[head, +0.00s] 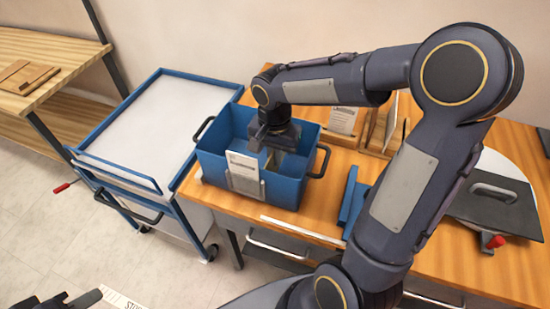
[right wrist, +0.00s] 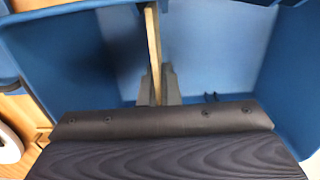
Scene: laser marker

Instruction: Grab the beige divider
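The beige divider (right wrist: 153,45) is a thin upright board inside the blue bin (head: 272,190), seen nearly edge-on in the right wrist view. My right gripper (head: 274,150) reaches down into the bin. In the right wrist view its two grey fingers (right wrist: 157,85) lie close against both faces of the divider, so it looks shut on it. The divider's lower end is hidden behind the gripper body. In the head view the gripper mostly covers it. My left gripper (head: 68,300) shows only partly at the bottom left edge, away from the bin; its opening is unclear.
The bin has a white label card (head: 243,170) on its front and black side handles. It stands on the wooden table (head: 400,255). A blue-framed cart (head: 170,115) stands at the left. Boards in a holder (head: 390,125) and a dark panel (head: 495,205) are at the right.

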